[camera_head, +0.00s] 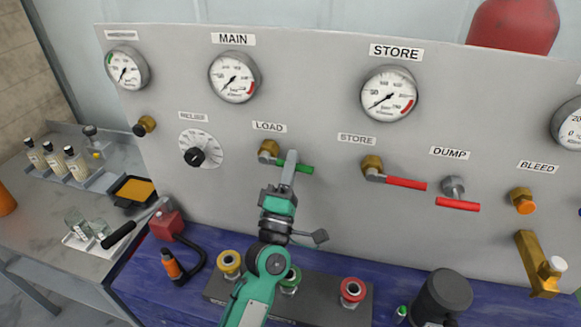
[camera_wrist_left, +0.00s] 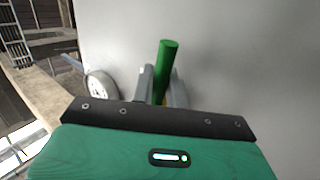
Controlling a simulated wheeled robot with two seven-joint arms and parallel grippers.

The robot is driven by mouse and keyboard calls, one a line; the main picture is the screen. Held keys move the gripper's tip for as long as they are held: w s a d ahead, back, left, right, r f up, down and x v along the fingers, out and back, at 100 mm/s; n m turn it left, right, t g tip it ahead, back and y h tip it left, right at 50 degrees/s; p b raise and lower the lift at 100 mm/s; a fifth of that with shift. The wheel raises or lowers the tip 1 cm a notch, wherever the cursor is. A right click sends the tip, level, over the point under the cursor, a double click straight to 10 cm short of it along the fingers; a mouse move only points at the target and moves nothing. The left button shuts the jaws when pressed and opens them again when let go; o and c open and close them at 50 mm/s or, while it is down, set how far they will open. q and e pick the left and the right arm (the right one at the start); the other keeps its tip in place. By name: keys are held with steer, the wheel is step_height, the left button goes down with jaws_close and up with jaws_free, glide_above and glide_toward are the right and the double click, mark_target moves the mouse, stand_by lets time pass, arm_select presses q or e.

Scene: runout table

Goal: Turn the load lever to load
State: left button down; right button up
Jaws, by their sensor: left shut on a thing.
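The load lever (camera_head: 301,169) has a green handle and a brass valve body (camera_head: 269,149). It sits under the LOAD label (camera_head: 269,127) on the grey panel, and its handle points right, tilted slightly down. My left gripper (camera_head: 289,160) reaches up from below and is shut on the handle, with the green end showing past the fingers to the right. In the left wrist view the green handle (camera_wrist_left: 164,70) stands between the two fingers (camera_wrist_left: 160,87). The fingers partly hide the handle. My right gripper is not in view.
The red store lever (camera_head: 405,183) and red dump lever (camera_head: 458,204) are to the right. The relief knob (camera_head: 196,156) is to the left. Below are several coloured fittings, including a red one (camera_head: 352,291), and a dark cylinder (camera_head: 442,296) on the blue bench (camera_head: 140,283).

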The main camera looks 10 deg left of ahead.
arm_select(q)
steer(key=shift+r+n+y, duration=0.2)
steer(key=shift+n+y, duration=0.3)
steer(key=shift+n, duration=0.1)
steer(key=c, duration=1.4)
jaws_free()
steer(key=shift+c, duration=0.2)
steer(key=b+v, duration=0.5)
steer(key=v, duration=0.9)
steer(key=shift+b, duration=0.3)
